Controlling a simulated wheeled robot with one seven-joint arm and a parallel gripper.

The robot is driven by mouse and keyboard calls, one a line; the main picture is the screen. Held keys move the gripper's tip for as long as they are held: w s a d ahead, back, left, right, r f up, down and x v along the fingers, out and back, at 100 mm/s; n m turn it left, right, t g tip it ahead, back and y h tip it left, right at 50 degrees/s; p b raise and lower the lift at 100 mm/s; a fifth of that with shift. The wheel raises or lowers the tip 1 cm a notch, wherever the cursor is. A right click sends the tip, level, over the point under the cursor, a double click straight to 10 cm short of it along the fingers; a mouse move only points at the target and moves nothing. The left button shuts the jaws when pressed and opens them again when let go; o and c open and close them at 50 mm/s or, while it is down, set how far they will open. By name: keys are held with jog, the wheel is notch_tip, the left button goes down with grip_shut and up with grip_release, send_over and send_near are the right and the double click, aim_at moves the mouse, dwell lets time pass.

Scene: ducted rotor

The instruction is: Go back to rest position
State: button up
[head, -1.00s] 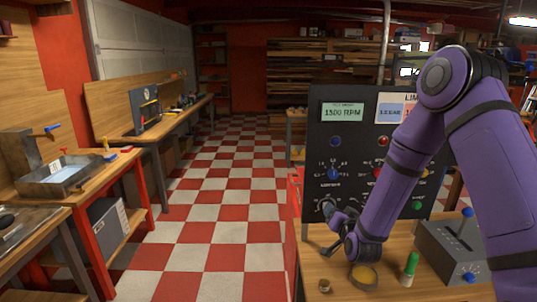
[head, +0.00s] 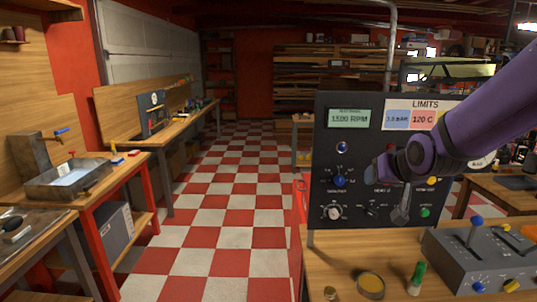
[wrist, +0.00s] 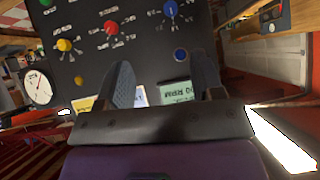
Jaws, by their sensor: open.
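My gripper (head: 388,190) is at the end of my purple arm, which reaches in from the right. It is raised above the wooden bench (head: 330,245), in front of the black control panel (head: 355,215). In the wrist view my gripper (wrist: 162,62) has its two dark fingers apart, with nothing held between them. The panel (wrist: 140,55) fills much of that view, upside down, with red, blue and yellow knobs. My arm hides part of the panel's right side in the head view.
Side benches (head: 130,165) line the left. The checkered floor (head: 225,215) between is clear.

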aim_at(335, 216)
jog(key=s+d+r+g, duration=0.1)
jog(key=s+r, duration=0.1)
jog(key=s, duration=0.6)
jog(key=s+d+r+g, duration=0.1)
jog(key=s+r+g, duration=0.1)
jog(key=s, duration=0.7)
jog(key=s+d+r+g, duration=0.1)
jog(key=s+r+g, duration=0.1)
jog(key=s, duration=0.7)
jog(key=shift+s+d+r+n+h, duration=0.3)
jog(key=shift+r+h, duration=0.1)
jog(key=shift+r, duration=0.1)
jog(key=shift+w, duration=0.2)
